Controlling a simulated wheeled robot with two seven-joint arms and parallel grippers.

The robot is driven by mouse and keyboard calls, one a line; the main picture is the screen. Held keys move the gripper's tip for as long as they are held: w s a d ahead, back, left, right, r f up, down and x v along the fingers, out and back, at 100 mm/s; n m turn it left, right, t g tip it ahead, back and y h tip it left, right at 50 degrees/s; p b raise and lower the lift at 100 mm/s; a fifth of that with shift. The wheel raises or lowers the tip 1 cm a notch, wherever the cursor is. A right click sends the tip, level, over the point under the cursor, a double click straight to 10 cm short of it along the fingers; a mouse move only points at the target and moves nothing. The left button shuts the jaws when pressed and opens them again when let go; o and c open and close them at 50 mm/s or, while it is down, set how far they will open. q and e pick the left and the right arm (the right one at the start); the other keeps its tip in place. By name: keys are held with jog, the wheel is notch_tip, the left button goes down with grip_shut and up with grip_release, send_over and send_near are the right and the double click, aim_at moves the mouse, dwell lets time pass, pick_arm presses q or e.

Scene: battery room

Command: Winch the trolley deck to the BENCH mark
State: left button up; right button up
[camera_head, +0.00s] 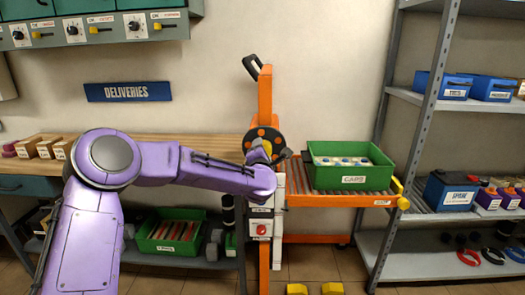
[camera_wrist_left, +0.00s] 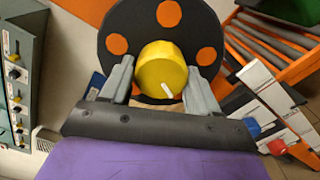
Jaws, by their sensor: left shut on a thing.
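The orange trolley mast (camera_head: 265,92) stands at the right end of the wooden bench. Its winch wheel (camera_wrist_left: 127,45) is black with orange spots and has a yellow hub knob (camera_wrist_left: 163,70) with a white line on it. My left gripper (camera_wrist_left: 160,92) is shut on the knob, one finger on each side; in the head view the gripper (camera_head: 264,157) partly hides the wheel. The trolley deck (camera_head: 340,200) is an orange roller platform right of the mast, lower than the bench top. A white strip (camera_head: 279,225) runs down the mast; its marks are unreadable. My right gripper is not in view.
A green crate (camera_head: 350,166) labelled CAPS stands on the deck. The wooden bench (camera_head: 200,146) is behind my left arm, with a green bin (camera_head: 170,234) below. Grey shelving (camera_head: 425,110) with batteries stands at the right. Yellow blocks (camera_head: 331,288) are on the floor.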

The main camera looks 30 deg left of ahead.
pick_arm(q)
jog(key=m, duration=0.2)
jog(key=m+p, duration=0.1)
jog(key=shift+r+m, duration=0.2)
jog(key=shift+m, duration=0.2)
jog(key=m+p, duration=0.2)
jog(key=m, duration=0.1)
jog(key=shift+r+m, duration=0.1)
jog(key=shift+m, duration=0.2)
jog(key=m+p, duration=0.2)
jog(key=m, duration=0.1)
jog(key=shift+m, duration=0.4)
jog(key=m+p, duration=0.1)
jog(key=m, duration=0.2)
jog(key=shift+m+p, duration=0.3)
jog(key=shift+p, duration=0.05)
jog(key=m+p, duration=0.1)
jog(key=m, duration=0.2)
jog(key=m+p, duration=0.1)
jog(key=m, duration=0.2)
jog(key=shift+w+d+r, duration=0.1)
jog(key=shift+d, duration=0.1)
jog(key=m+p, duration=0.1)
jog(key=m, duration=0.2)
jog(key=shift+m, duration=0.4)
jog(key=shift+d+m, duration=0.1)
jog(key=shift+m, duration=1.3)
